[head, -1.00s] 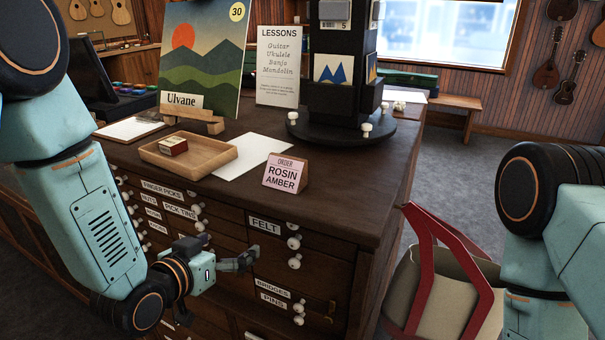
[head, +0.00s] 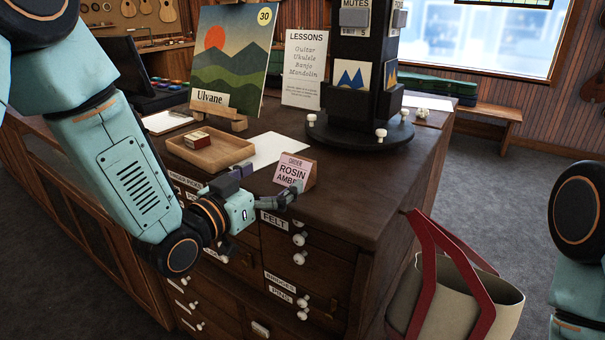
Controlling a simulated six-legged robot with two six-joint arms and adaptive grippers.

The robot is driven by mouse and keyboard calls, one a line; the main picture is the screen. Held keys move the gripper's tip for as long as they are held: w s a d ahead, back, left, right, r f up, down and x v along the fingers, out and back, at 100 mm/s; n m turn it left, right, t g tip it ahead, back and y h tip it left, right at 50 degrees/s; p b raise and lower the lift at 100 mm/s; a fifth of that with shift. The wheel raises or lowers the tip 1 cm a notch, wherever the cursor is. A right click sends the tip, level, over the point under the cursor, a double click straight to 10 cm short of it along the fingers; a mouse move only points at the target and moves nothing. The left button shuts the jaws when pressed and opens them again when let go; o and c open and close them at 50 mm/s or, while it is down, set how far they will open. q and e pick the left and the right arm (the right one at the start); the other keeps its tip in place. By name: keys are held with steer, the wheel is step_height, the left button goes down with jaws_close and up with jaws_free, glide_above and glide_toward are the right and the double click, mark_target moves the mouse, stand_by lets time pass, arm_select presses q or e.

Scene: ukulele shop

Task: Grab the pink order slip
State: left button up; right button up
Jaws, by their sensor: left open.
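The pink order slip (head: 291,170) reads "ORDER ROSIN AMBER" and leans on a small wooden stand (head: 311,179) at the front edge of the cabinet top. My left gripper (head: 292,193) is open, its fingers close to the slip's lower right part and overlapping it in the picture. I cannot tell whether they touch it. The fingers hide the end of the word "AMBER". My right gripper is out of view; only part of my right arm shows at the right edge.
A wooden tray (head: 240,151) with a small red box (head: 197,140) and a white sheet (head: 277,150) lie behind the slip. A dark rotating display (head: 350,120) stands behind it to the right. A red-handled bag (head: 500,290) is beside the cabinet (head: 335,240).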

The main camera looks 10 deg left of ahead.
mark_target(295, 163)
arm_select(q)
steer(key=shift+w+d+r, duration=0.25)
steer(key=shift+w+d, duration=0.2)
steer(key=shift+w, duration=0.1)
steer(key=x, duration=0.5)
steer(key=shift+w+d+f, duration=0.1)
steer(key=shift+w+f, duration=0.15)
steer(key=shift+w, duration=0.05)
steer(key=shift+w+d, duration=0.1)
steer(key=shift+d, duration=0.05)
steer(key=shift+r, duration=0.15)
steer(key=shift+w, duration=0.1)
steer(key=c, duration=1.2)
